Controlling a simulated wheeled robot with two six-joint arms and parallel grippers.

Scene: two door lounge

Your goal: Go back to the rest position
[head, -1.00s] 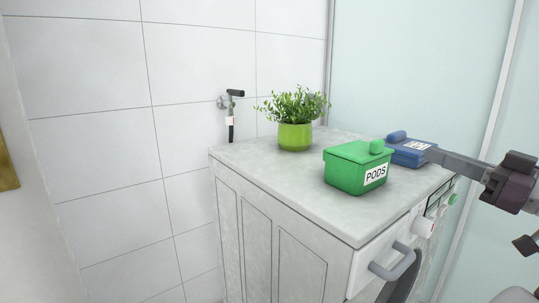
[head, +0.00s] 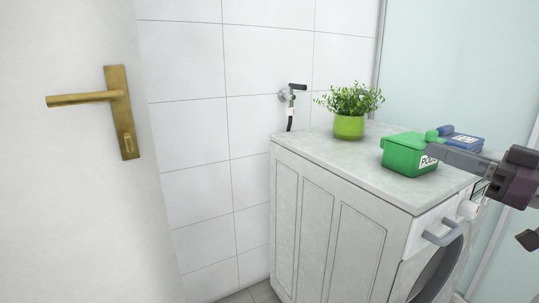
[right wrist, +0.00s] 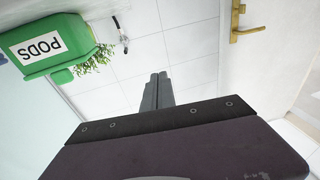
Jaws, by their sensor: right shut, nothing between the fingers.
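My right gripper (head: 424,148) comes in from the right in the head view, above the washing machine top. Its fingers are together with nothing between them, which also shows in the right wrist view (right wrist: 158,78). In the head view the fingers pass in front of the green PODS box (head: 403,157) and cover part of its label. My left gripper is not in view.
A washing machine (head: 330,158) carries the PODS box, a blue box (head: 463,139) and a potted plant (head: 349,126). A tap (head: 290,95) is on the tiled wall. A white door (head: 70,190) with a brass handle (head: 120,112) stands at left.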

